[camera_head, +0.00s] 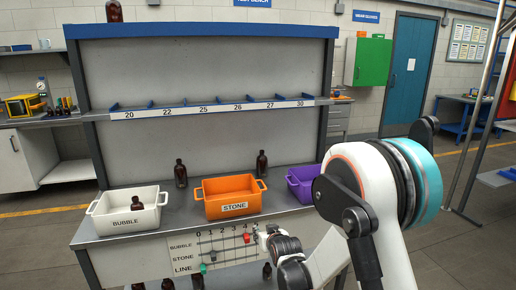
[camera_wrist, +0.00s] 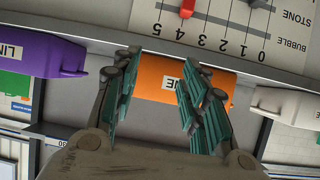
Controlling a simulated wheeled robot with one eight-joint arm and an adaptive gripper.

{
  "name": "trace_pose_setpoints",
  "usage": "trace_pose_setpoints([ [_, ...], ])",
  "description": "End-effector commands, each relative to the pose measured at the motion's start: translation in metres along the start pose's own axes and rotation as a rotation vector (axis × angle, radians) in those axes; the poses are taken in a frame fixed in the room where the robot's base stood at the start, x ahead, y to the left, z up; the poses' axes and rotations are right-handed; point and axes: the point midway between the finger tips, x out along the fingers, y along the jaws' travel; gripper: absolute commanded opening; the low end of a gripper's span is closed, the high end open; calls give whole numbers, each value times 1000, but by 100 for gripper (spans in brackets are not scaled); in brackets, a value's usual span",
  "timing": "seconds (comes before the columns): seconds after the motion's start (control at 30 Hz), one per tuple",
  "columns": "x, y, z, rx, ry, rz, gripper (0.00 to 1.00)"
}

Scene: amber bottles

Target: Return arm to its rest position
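My arm reaches from the right in the head view, folded at a large teal-ringed joint. My gripper (camera_head: 262,236) is small there, at the front of the bench near the slider panel, and partly hidden by my own wrist. In the wrist view my gripper (camera_wrist: 160,72) shows two teal-padded fingers spread apart, with nothing between them. The orange STONE bin (camera_wrist: 159,72) is seen beyond the gap. The slider panel (camera_head: 188,256) carries BUBBLE, STONE and LINE rows and a red knob (camera_head: 246,238). I cannot tell whether the gripper touches the panel.
On the bench stand a white BUBBLE bin (camera_head: 124,222) holding a brown bottle, the orange STONE bin (camera_head: 230,208) and a purple bin (camera_head: 300,190). Amber bottles (camera_head: 181,174) (camera_head: 262,164) stand behind. A numbered shelf (camera_head: 215,109) spans above. Open floor lies right.

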Motion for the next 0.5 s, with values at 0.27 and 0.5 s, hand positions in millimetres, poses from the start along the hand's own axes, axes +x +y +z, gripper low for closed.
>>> trace_pose_setpoints([
  [0.27,-78,29,-45,21,-80,36,40],
  [0.5,-150,49,-64,40,-148,64,40],
])
